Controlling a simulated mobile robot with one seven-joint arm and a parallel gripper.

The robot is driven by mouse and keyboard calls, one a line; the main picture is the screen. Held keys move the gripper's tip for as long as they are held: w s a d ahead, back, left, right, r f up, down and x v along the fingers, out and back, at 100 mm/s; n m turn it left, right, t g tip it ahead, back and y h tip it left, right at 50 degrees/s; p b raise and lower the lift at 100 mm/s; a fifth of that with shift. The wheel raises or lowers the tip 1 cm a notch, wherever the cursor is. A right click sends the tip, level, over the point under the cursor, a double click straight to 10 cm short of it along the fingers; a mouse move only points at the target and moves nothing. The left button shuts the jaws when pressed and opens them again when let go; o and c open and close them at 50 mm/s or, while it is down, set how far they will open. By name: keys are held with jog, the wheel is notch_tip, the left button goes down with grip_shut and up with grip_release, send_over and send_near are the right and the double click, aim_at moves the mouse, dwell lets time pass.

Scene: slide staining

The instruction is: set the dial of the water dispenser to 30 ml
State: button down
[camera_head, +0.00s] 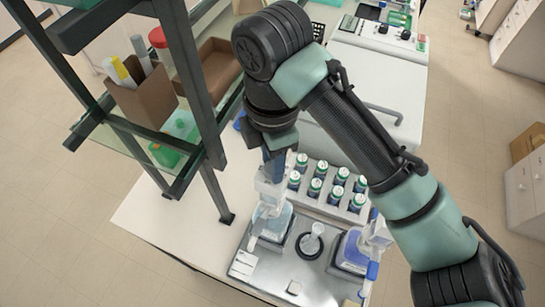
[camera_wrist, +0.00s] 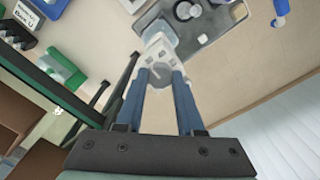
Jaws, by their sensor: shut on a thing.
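A bottle-top dispenser with a white head and a pale blue bottle (camera_head: 272,224) stands upright on the grey tray (camera_head: 258,269), at the tray's left. I take it as the water dispenser; its label is not readable. My gripper (camera_head: 273,165) points down over its head. In the wrist view, the blue fingers of my gripper (camera_wrist: 160,79) are shut on the round grey dial (camera_wrist: 160,73) on the white dispenser head (camera_wrist: 160,52). The dial's scale and setting are too small to read, and the fingers cover its sides.
A second dispenser with a bluer bottle (camera_head: 354,251) stands at the tray's right. A small round vessel (camera_head: 310,243) sits between them. A rack of several green-capped bottles (camera_head: 334,196) is behind. A dark-framed shelf (camera_head: 203,85) rises close on the left.

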jog(key=c, duration=0.5)
grip_release()
jog(key=shift+r, duration=0.15)
notch_tip(320, 180, up, 13)
jog(key=shift+f+b, duration=0.15)
jog(key=shift+b, duration=0.7)
